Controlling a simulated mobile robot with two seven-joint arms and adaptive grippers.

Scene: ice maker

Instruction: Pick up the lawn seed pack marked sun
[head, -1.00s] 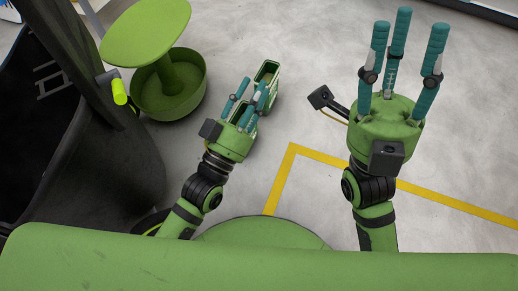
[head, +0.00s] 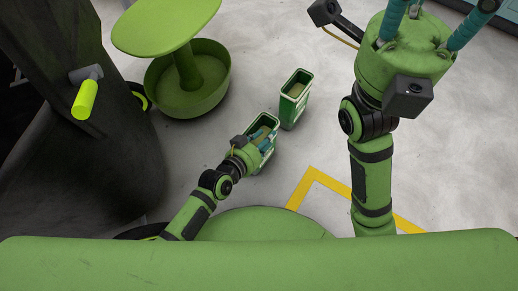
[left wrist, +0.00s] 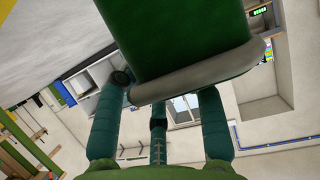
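Two green packs with open tops stand on the floor in the head view. The farther pack (head: 289,112) is upright and apart from my grippers. The nearer pack (head: 267,118) is partly covered by my left gripper (head: 264,137), whose teal fingers lie against or over it. In the left wrist view a green pack (left wrist: 180,40) with a pale edge fills the top, close to the fingers. Whether they grip it is unclear. No sun marking is legible on either pack. My right gripper (head: 432,15) is empty at the top right, fingers spread and cut off by the frame.
A green round stool-like stand (head: 187,80) is behind and left of the packs. A dark bin-like body (head: 90,130) with a yellow-green handle (head: 86,99) fills the left. Yellow floor tape (head: 310,175) lies to the right. The floor right of the packs is clear.

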